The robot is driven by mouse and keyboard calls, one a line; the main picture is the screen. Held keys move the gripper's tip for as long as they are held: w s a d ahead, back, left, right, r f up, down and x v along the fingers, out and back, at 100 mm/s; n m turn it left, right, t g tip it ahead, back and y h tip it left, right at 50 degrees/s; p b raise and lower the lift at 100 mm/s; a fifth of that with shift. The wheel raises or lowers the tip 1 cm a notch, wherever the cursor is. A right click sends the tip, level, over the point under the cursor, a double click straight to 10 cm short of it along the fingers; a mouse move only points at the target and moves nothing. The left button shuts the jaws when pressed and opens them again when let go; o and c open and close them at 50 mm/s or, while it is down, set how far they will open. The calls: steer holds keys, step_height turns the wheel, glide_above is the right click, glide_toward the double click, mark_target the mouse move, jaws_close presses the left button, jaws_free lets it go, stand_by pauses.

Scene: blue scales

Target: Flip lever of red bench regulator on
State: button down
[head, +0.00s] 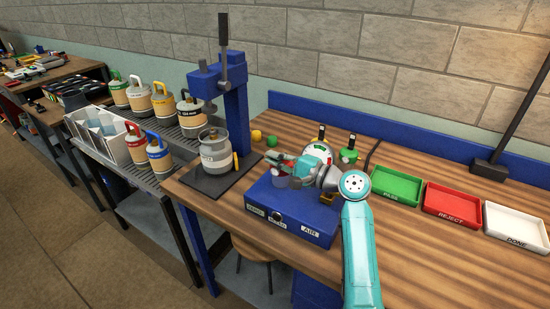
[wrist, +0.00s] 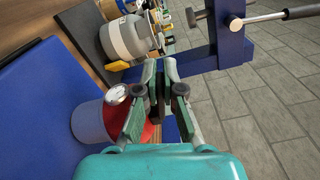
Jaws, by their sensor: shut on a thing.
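The red bench regulator (wrist: 149,132) shows in the wrist view as a red body partly hidden behind my gripper, with a round gauge (wrist: 115,94) and a bluish cup-like part (wrist: 88,124) beside it. In the head view my gripper (head: 284,164) is over the blue box (head: 290,217) on the bench and hides most of the regulator. In the wrist view my gripper (wrist: 160,82) is shut on a slim dark piece, which appears to be the lever. The lever's exact position cannot be told.
A blue press (head: 235,105) with a grey cylinder (head: 215,152) stands left of the box. A white dial (head: 318,152) and a green regulator (head: 349,155) stand behind my wrist. Green (head: 397,187), red (head: 451,203) and white (head: 516,228) trays line the right side.

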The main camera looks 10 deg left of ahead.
steer(key=c, duration=1.3)
jaws_free()
steer(key=shift+f, duration=0.1)
